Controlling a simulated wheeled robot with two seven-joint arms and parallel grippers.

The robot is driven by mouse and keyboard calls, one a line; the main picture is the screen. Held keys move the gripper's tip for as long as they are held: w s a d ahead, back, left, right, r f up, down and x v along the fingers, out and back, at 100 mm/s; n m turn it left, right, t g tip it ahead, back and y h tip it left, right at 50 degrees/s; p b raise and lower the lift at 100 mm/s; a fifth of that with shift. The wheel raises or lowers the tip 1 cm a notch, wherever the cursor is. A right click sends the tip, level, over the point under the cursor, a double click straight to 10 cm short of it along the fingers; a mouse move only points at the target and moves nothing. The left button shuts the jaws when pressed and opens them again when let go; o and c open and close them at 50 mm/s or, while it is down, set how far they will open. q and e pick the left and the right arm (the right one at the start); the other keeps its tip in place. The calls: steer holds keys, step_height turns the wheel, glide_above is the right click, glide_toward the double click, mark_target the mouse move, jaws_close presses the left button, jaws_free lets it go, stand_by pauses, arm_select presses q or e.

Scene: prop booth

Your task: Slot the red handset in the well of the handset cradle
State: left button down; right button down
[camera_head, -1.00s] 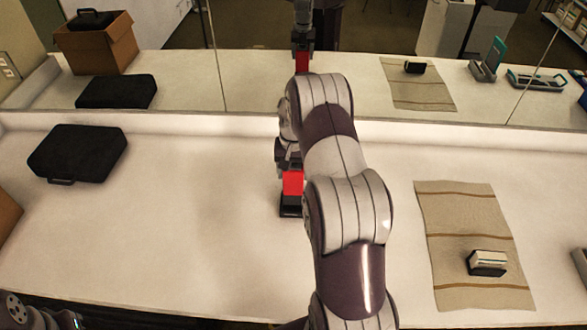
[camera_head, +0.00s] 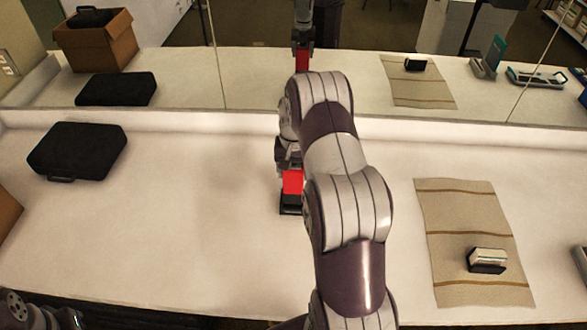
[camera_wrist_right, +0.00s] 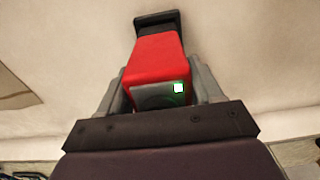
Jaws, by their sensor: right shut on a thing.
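The red handset (camera_head: 292,183) is upright in my right gripper (camera_head: 288,163), partly hidden by my right arm. In the right wrist view the red handset (camera_wrist_right: 155,57) sits between the two fingers of the right gripper (camera_wrist_right: 160,88), which are shut on it; a small green-white light shows on its near end. The black handset cradle (camera_head: 290,209) is at the handset's lower end on the counter. The cradle (camera_wrist_right: 157,19) also shows at the far end of the handset in the wrist view. How deep the handset is in the well cannot be told.
A black case (camera_head: 78,151) lies at the left of the counter (camera_head: 190,240). A striped mat (camera_head: 460,215) at the right bears a small black and cream object (camera_head: 487,260). A mirror (camera_head: 390,85) stands along the back. The counter between case and cradle is clear.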

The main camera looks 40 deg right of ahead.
steer(key=shift+f, duration=0.3)
stand_by(0.5)
steer(key=shift+f+b, duration=0.4)
steer(key=shift+f, duration=0.15)
stand_by(0.3)
steer(key=shift+f+b, duration=0.3)
steer(key=shift+f, duration=0.25)
steer(key=shift+c, duration=0.5)
jaws_free()
step_height(320, 180, up, 7)
steer(key=p, duration=0.5)
